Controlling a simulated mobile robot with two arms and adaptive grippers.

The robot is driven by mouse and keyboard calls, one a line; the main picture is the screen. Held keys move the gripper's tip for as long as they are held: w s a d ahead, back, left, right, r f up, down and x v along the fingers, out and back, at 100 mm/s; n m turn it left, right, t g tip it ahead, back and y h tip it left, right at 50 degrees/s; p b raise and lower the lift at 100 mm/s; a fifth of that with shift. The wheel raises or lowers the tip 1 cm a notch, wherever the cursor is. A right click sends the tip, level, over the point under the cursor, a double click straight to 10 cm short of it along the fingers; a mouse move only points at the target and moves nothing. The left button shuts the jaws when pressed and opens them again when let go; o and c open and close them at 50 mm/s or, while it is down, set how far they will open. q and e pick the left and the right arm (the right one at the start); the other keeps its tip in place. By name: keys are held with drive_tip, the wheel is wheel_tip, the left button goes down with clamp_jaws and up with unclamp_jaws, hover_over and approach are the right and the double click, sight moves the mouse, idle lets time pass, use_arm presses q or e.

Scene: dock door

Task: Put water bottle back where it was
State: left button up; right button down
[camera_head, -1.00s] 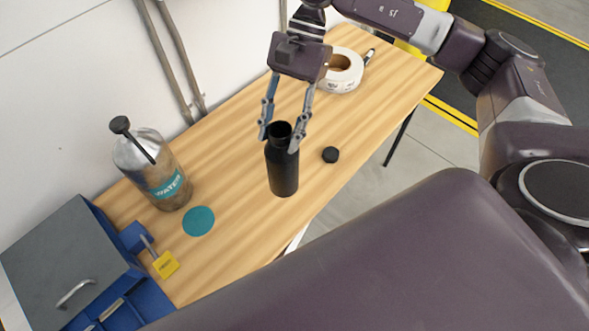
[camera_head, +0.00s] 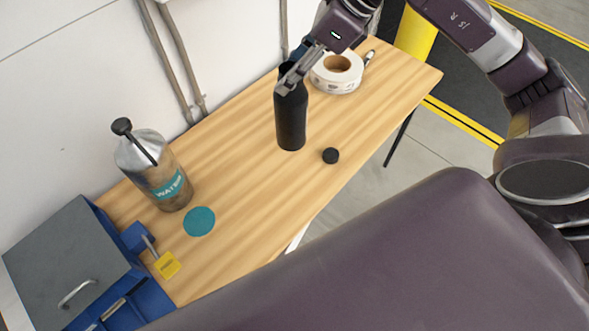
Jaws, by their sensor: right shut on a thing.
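The black water bottle (camera_head: 291,122) is upright, over the middle of the wooden table. My right gripper (camera_head: 291,82) is shut on the bottle near its top. I cannot tell whether its base touches the table or is just above it. A small black cap (camera_head: 331,156) lies on the table to the right of the bottle. A teal round mat (camera_head: 199,221) lies bare on the table at the left. My left gripper is not in view.
A large clear jug labelled WATER (camera_head: 165,183) with a pump stands by the wall. A roll of white tape (camera_head: 335,84) lies behind the bottle. A blue toolbox with grey lid (camera_head: 65,253) and a yellow tag (camera_head: 167,265) are at left. The wooden table (camera_head: 250,205) is clear at front.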

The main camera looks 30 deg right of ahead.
sight(294, 129)
drive_tip(key=shift+w+d+r+m+t+h, duration=0.35)
drive_tip(key=shift+d+r+m, duration=0.25)
drive_tip(key=shift+m, duration=0.2)
wheel_tip(294, 129, down, 16)
drive_tip(key=p, duration=0.3)
drive_tip(key=shift+r, duration=0.15)
wheel_tip(294, 129, down, 3)
drive_tip(key=shift+f+p, duration=0.1)
drive_tip(key=shift+p, duration=0.55)
drive_tip(key=shift+f, duration=0.6)
drive_tip(key=c, duration=1.2)
unclamp_jaws()
drive_tip(key=shift+c, duration=0.2)
